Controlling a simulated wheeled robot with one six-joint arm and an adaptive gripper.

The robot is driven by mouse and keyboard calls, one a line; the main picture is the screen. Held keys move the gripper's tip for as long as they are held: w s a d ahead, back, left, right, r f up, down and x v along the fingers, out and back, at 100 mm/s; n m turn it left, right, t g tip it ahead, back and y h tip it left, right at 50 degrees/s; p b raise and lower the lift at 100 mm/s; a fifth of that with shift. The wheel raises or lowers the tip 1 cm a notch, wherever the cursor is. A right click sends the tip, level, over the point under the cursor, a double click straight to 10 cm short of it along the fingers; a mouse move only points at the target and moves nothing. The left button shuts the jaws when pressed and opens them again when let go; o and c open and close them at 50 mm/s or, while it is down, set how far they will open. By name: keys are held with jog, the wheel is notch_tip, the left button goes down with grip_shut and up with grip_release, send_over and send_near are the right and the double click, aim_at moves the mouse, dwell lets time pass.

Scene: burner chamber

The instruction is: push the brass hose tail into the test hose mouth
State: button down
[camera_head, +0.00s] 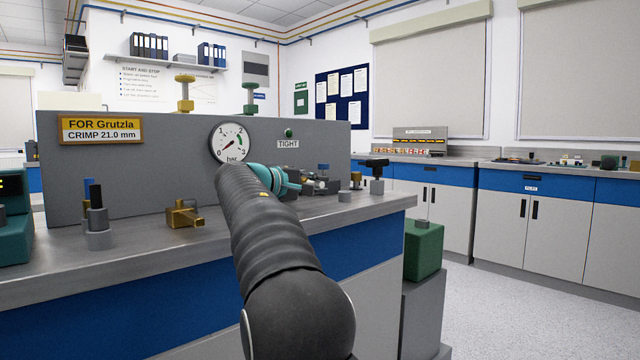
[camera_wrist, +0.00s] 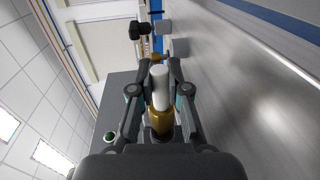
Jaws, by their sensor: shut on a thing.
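My gripper (camera_wrist: 160,72) is shut on a pale, rounded cylinder with a brass-coloured part (camera_wrist: 160,122) nearer the palm in the wrist view. I take this to be the brass hose tail; its far end lies between the fingertips. In the head view my gripper (camera_head: 290,183) shows teal beyond my dark arm, over the bench in front of the grey panel. The held thing is hidden there. I cannot make out the test hose mouth in either view, nor whether the held piece touches anything ahead.
A grey panel (camera_head: 140,180) with a pressure gauge (camera_head: 230,143) stands along the bench (camera_head: 150,240). A brass fitting (camera_head: 185,214) and a dark-topped post (camera_head: 97,218) stand left of my arm. Small grey pieces (camera_head: 344,196) and a black-topped post (camera_head: 376,176) stand to the right.

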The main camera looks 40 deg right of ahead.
jog(key=shift+w+a+r+p, duration=0.1)
jog(key=shift+w+p, duration=0.55)
jog(key=shift+w, duration=0.15)
jog(key=c, duration=1.1)
grip_release()
jog(key=shift+o, duration=0.2)
jog(key=a, duration=0.4)
jog(key=a+r, duration=0.1)
jog(key=a, duration=0.3)
jog(key=s+a, duration=0.1)
jog(key=a, duration=0.3)
jog(key=shift+r, duration=0.2)
jog(key=shift+d, duration=0.1)
